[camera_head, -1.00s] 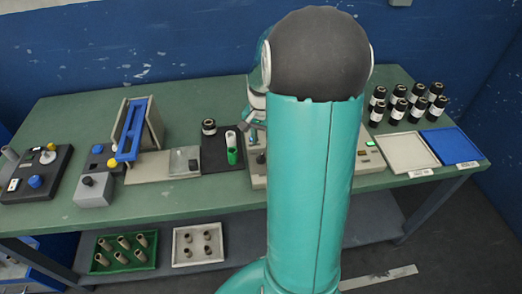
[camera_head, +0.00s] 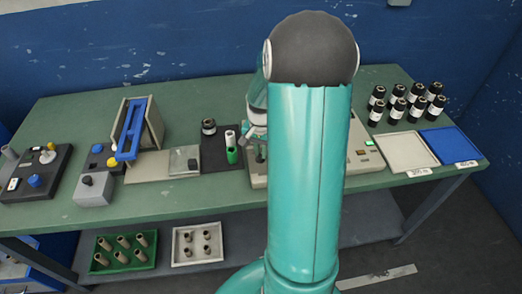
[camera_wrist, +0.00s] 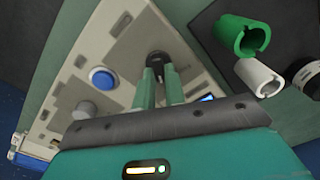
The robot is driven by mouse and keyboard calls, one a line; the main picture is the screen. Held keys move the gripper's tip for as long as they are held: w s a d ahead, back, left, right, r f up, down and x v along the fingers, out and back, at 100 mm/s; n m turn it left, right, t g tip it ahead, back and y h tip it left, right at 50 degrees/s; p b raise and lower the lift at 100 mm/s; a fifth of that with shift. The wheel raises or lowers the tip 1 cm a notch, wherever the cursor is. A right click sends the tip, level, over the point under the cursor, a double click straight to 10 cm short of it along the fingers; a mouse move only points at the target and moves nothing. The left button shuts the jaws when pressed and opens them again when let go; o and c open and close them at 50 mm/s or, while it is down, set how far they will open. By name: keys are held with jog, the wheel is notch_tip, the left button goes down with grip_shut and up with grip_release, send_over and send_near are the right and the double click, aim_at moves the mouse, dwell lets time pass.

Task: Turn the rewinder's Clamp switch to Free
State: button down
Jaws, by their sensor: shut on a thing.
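The beige rewinder (camera_head: 258,181) stands on the green table, mostly hidden behind my arm in the head view. In the wrist view its panel (camera_wrist: 120,50) carries a black knob (camera_wrist: 155,60), which looks like the Clamp switch; its label and pointer cannot be read. My gripper (camera_wrist: 160,75) points down at the panel with its fingers shut on the black knob. In the head view my gripper (camera_head: 258,146) is small and partly hidden at the rewinder's left side.
A blue button (camera_wrist: 102,78) and a grey knob (camera_wrist: 84,110) sit on the panel near my fingers. Green (camera_wrist: 242,36) and white (camera_wrist: 260,77) tubes stand close by. Black rolls (camera_head: 397,108) and white (camera_head: 408,152) and blue (camera_head: 450,145) trays are at the right.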

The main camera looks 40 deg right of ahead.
jog(key=shift+n, duration=0.3)
jog(key=n, duration=0.5)
jog(key=shift+w+a, duration=0.1)
jog(key=shift+w, duration=0.05)
jog(key=n, duration=0.6)
jog(key=shift+w+a, duration=0.1)
jog(key=shift+a, duration=0.05)
jog(key=shift+n, duration=0.3)
jog(key=c, duration=1.5)
grip_release()
jog(key=shift+o, duration=0.2)
jog(key=shift+r, duration=0.15)
notch_tip(320, 180, up, 14)
jog(key=shift+f, duration=0.2)
